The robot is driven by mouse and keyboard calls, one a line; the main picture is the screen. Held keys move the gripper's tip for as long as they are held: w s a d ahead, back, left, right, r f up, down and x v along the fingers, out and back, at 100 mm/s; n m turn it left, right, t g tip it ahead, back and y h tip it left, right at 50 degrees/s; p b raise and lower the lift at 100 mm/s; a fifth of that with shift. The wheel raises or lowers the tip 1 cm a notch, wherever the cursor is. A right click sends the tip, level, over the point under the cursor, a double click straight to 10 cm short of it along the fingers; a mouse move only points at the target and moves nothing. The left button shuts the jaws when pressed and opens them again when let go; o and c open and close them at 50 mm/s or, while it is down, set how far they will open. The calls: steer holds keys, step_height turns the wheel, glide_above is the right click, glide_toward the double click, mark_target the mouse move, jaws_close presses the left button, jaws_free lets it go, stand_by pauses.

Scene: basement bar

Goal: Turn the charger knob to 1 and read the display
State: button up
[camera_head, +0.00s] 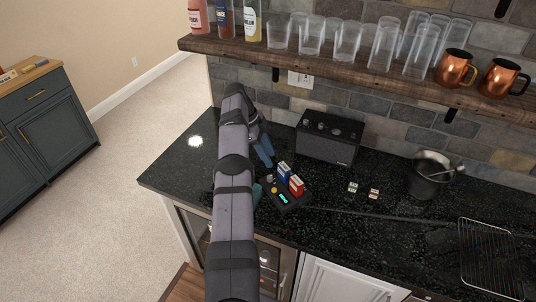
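The charger (290,199) is a small dark unit on the black counter, just right of my arm. A blue-and-white block (284,173) and a red-and-white block (296,185) stand in it. Its display (284,198) glows green at the front, but the characters are too small to read. A small yellow-orange spot (274,190) on its left part may be the knob; its setting cannot be read. My gripper (264,168) is at the charger's left side, largely hidden by my arm. Its opening and any contact with the knob cannot be made out.
A black speaker-like box (329,137) stands behind the charger. Small blocks (363,190) lie to the right, with a dark metal pot (431,175) and wire rack (489,258) farther right. A wooden shelf (350,71) with glasses, bottles and copper mugs overhangs the back.

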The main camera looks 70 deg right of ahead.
steer(key=shift+f, duration=0.1)
steer(key=d+r+h+b, duration=0.2)
steer(key=d+r+b, duration=0.1)
steer(key=r+b, duration=0.4)
steer(key=s+a+r+t+b, duration=0.1)
steer(key=s+a+r+b, duration=0.25)
steer(key=b, duration=0.25)
steer(key=a+f+n+t, duration=0.1)
steer(key=a+f+n, duration=0.25)
steer(key=f, duration=0.35)
steer(key=a+f+n+t, duration=0.1)
steer(key=a+f+n, duration=0.2)
steer(key=f+n, duration=0.25)
steer(key=w+d+n, duration=0.1)
steer(key=n, duration=0.1)
steer(key=w+d+n+h, duration=0.1)
steer(key=n, duration=0.1)
steer(key=w+d+f+n+t, duration=0.1)
steer(key=shift+d+n+b, duration=0.35)
steer(key=shift+n, duration=0.05)
